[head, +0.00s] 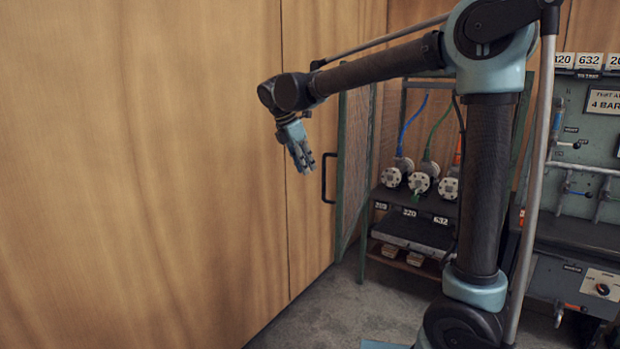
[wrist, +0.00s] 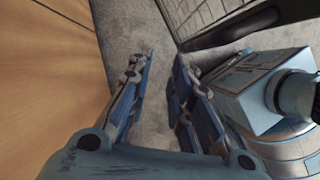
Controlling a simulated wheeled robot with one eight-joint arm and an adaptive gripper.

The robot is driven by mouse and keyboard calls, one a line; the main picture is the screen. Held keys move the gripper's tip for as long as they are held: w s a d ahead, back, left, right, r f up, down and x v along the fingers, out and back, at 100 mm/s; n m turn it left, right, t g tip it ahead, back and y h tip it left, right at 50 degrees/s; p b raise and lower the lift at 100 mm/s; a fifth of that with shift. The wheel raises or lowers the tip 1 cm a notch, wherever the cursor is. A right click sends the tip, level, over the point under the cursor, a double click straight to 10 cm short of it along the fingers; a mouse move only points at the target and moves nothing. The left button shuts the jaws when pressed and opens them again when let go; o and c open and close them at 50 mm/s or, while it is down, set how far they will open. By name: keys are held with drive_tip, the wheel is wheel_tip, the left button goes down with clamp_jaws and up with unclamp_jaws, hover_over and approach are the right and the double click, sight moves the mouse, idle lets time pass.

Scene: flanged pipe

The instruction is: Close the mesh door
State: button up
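The mesh door (head: 356,145) is a green-framed mesh panel in the head view. It stands open, swung out from the rack and seen at a steep angle. Its black bar handle (head: 326,178) sticks out from the door's near edge on the left. My gripper (head: 306,170) points down, just left of the handle in the picture; I see no contact, but the depth between them is hard to judge. In the wrist view my gripper (wrist: 166,58) has its two fingers apart with only floor between them. The handle is not clearly seen there.
A rack (head: 425,205) behind the door holds several flanged pipe ends with coloured hoses. A wooden wall (head: 150,170) runs close along the left. A test panel (head: 590,130) with valves stands at the right. Bare grey floor (head: 320,295) lies below the door.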

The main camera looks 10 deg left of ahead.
drive_tip(key=v, duration=1.5)
drive_tip(key=shift+s+r, duration=0.15)
drive_tip(key=shift+r, duration=0.25)
idle(1.1)
idle(0.3)
drive_tip(key=v, duration=1.2)
drive_tip(key=shift+c, duration=0.4)
drive_tip(key=shift+f, duration=0.2)
clamp_jaws()
drive_tip(key=w+d+f+m+g, duration=0.1)
drive_tip(key=w+d+f+m, duration=0.1)
drive_tip(key=f, duration=0.5)
drive_tip(key=w+d+f+m+g, duration=0.1)
drive_tip(key=w+d+f+m, duration=0.2)
drive_tip(key=f, duration=0.5)
drive_tip(key=w+d+f+m+g, duration=0.1)
drive_tip(key=w+d+f+m, duration=0.2)
drive_tip(key=f, duration=0.5)
drive_tip(key=shift+w+d+f, duration=0.2)
drive_tip(key=shift+d, duration=0.5)
